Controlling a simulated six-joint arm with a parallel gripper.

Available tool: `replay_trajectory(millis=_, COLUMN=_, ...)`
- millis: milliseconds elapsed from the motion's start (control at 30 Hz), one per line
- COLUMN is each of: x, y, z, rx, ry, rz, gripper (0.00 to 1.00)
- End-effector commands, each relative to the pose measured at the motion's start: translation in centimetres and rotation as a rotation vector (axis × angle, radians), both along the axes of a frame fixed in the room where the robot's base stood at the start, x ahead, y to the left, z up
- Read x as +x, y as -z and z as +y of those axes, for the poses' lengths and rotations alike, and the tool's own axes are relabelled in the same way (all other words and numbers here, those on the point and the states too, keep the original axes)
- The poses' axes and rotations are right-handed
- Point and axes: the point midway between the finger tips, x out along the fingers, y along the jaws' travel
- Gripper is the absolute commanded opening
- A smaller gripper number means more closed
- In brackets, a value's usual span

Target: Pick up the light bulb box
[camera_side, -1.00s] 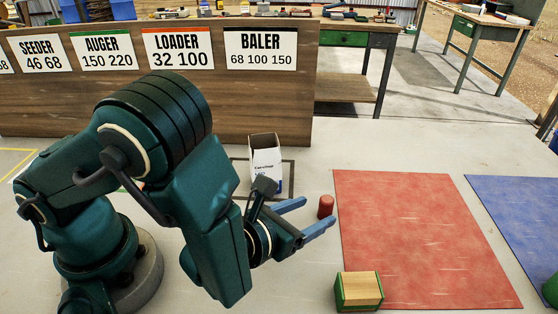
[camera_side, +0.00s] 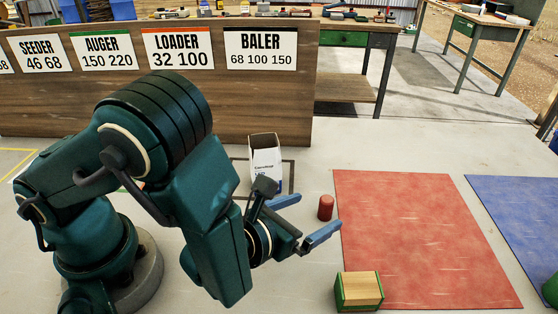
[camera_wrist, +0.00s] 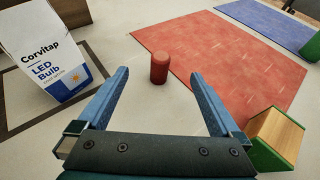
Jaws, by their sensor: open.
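A red cylinder (camera_side: 325,207) stands just beyond my fingers; it also shows in the wrist view (camera_wrist: 159,68). A red mat (camera_side: 425,230) and a blue mat (camera_side: 520,215) lie right. A green and wooden block (camera_side: 359,290) sits at the red mat's near corner. The sign board (camera_side: 160,105) stands behind.

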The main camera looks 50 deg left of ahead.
Motion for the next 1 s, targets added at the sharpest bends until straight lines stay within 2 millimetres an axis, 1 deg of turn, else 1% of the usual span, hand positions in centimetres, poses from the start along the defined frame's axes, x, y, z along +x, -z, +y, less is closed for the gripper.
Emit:
replay_trajectory(millis=67, x=0.0, y=-0.4, z=0.0, rx=-0.004, ry=-0.001, rz=-0.001, gripper=1.00)
replay_trajectory(millis=167, x=0.1, y=-1.7, z=-0.1, rx=-0.008, ry=-0.001, rz=-0.004, gripper=1.00)
replay_trajectory(millis=233, x=0.1, y=-3.2, z=-0.1, rx=-0.012, ry=-0.002, rz=-0.005, gripper=1.00)
replay_trajectory(millis=400, x=0.0, y=-5.9, z=0.0, rx=-0.010, ry=-0.001, rz=-0.005, gripper=1.00)
replay_trajectory(millis=867, x=0.0, y=-10.7, z=0.0, rx=-0.007, ry=-0.002, rz=-0.004, gripper=1.00)
replay_trajectory(millis=900, x=0.1, y=-11.0, z=0.1, rx=-0.006, ry=-0.008, rz=-0.004, gripper=1.00)
replay_trajectory(millis=1000, x=1.0, y=-11.2, z=1.5, rx=-0.010, ry=-0.128, rz=-0.027, gripper=1.00)
